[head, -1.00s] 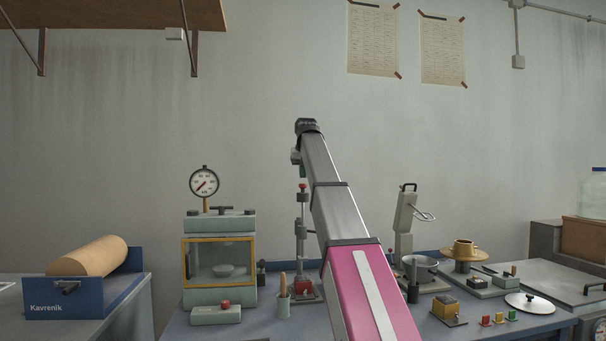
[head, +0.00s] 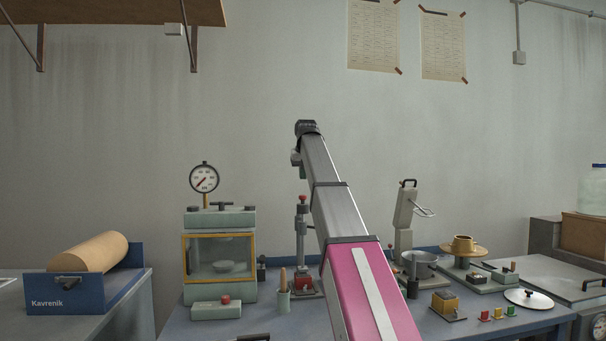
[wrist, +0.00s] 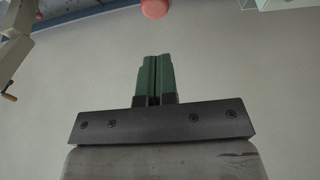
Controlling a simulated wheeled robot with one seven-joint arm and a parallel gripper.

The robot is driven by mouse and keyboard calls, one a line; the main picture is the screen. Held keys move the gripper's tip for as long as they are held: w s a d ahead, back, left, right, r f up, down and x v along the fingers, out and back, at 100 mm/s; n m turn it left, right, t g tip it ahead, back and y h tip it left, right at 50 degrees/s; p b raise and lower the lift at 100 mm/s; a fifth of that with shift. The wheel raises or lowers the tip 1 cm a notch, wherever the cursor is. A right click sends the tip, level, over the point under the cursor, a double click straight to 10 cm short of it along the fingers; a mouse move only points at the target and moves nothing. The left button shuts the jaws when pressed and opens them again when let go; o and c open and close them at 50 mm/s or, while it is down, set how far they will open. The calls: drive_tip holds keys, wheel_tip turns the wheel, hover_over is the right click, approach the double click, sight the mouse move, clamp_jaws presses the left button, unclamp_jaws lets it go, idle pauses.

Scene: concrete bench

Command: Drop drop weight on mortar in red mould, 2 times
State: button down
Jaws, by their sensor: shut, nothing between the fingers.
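A slim upright stand with a red knob (head: 303,198) on top stands left of my arm in the head view. A dark grey collar or weight (head: 302,209) sits just under the knob. At its foot is a red piece (head: 318,287), apparently the red mould, partly hidden by my arm; no mortar can be made out. In the wrist view, my gripper (wrist: 155,60) has its green fingers together, empty. A round orange-red knob (wrist: 155,8) shows beyond the fingertips, apart from them. The head view does not clearly show my fingers.
Right of my arm are a metal pot (head: 420,265), a grey lever device (head: 405,215), a yellow box (head: 444,300) and small coloured blocks (head: 485,315).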

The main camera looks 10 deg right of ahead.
drive_tip(key=shift+r, duration=0.15)
wheel_tip(320, 180, up, 4)
drive_tip(key=shift+f, duration=0.15)
idle(0.7)
